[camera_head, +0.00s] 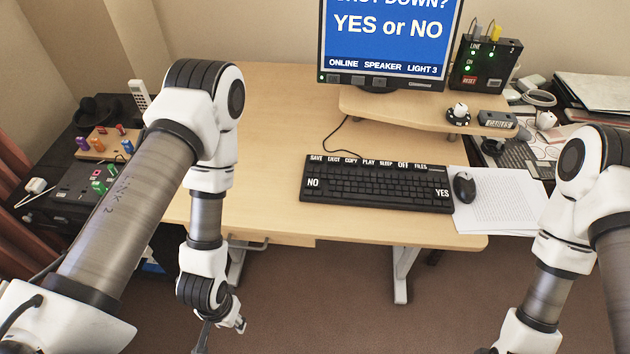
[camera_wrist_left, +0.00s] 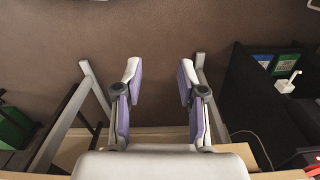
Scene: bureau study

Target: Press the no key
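My left gripper (camera_head: 222,332) hangs low in front of the desk, left of and nearer than the keyboard, touching nothing I can see. In the left wrist view its two fingers (camera_wrist_left: 160,72) are apart with only floor between them. My right arm comes down at the right; its gripper is below the picture's edge.
A monitor (camera_head: 388,40) reading "YES or NO" stands behind the keyboard on a raised shelf (camera_head: 400,112). A mouse (camera_head: 464,187) and papers (camera_head: 500,205) lie right of the keyboard. The desk (camera_head: 265,150) left of the keyboard is clear. A black side table (camera_head: 75,205) stands far left.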

